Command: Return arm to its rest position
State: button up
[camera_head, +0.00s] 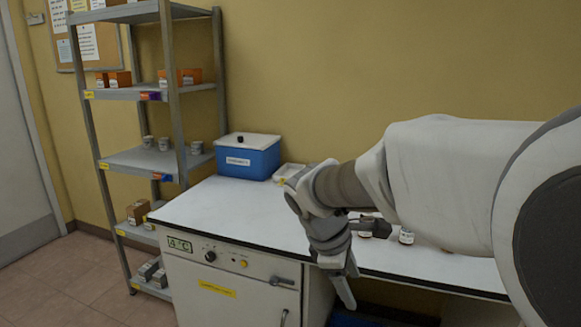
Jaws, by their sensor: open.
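My gripper (338,276) is in the middle of the head view, at the end of my white, cloth-covered arm that reaches in from the right. It points down in front of the front edge of the white bench (215,211). Its fingers are open and I see nothing between them. My forearm and wrist hide part of the bench top behind them.
A blue box with a white lid (248,158) and a small white tray (288,172) stand at the bench's back. Small jars (406,236) stand near my arm. A grey cabinet (232,290) is under the bench. A metal shelf (150,95) stands left. The bench's left part is clear.

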jog(key=s+d+r+m+t+y, duration=0.2)
jog(key=s+m, duration=0.5)
jog(key=s, duration=0.2)
jog(key=s+d+r+m+t+y, duration=0.1)
jog(key=s+r+m+t+y, duration=0.1)
jog(key=s+m, duration=0.55)
notch_tip(320, 180, up, 12)
jog(key=p, duration=1.2)
jog(key=shift+s+g, duration=0.3)
